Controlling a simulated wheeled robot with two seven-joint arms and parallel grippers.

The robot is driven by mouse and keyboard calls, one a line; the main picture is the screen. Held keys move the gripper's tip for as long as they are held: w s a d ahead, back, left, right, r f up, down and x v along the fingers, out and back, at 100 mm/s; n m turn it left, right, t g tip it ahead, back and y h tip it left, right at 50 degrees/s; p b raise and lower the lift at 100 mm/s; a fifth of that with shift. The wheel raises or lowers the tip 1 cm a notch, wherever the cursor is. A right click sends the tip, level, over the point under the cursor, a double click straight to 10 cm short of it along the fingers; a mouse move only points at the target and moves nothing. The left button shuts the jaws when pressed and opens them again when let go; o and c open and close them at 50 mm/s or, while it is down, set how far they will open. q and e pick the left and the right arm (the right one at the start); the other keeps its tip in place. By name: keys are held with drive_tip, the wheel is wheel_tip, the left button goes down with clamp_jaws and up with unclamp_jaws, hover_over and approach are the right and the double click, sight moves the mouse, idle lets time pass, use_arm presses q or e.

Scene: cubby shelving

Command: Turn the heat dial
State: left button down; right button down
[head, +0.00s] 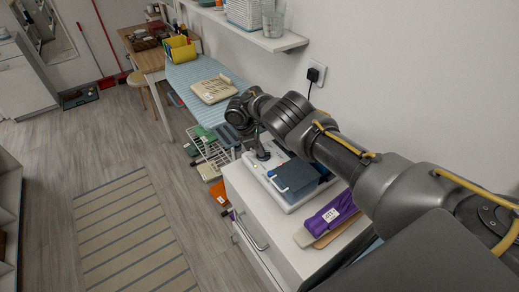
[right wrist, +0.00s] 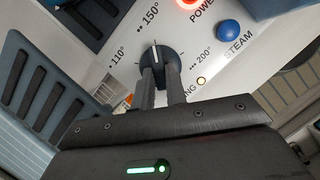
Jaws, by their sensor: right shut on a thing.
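The heat dial (right wrist: 156,58) is a round black knob with a pale pointer line on a white panel (right wrist: 191,45). It shows in the right wrist view, among the marks 110°, 150° and 200°. The pointer lies near the 150° mark. My right gripper (right wrist: 161,76) is shut on the dial, with its two dark fingers on either side of the knob. In the head view, my right arm reaches over the white appliance (head: 291,207) on the cabinet, and the dial is too small to make out there. My left gripper is not in view.
Near the dial are a red power light (right wrist: 187,3), a blue steam button (right wrist: 229,30) and a small amber light (right wrist: 201,80). A purple bundle (head: 330,213) lies on the white cabinet (head: 262,210). A blue striped ironing board (head: 190,73) stands beyond. The left floor is open.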

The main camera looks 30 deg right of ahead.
drive_tip(key=c, duration=1.4)
unclamp_jaws()
drive_tip(key=shift+d, duration=0.1)
drive_tip(key=shift+c, duration=0.2)
drive_tip(key=shift+r, duration=0.1)
drive_tip(key=v, duration=1)
drive_tip(key=shift+r, duration=0.3)
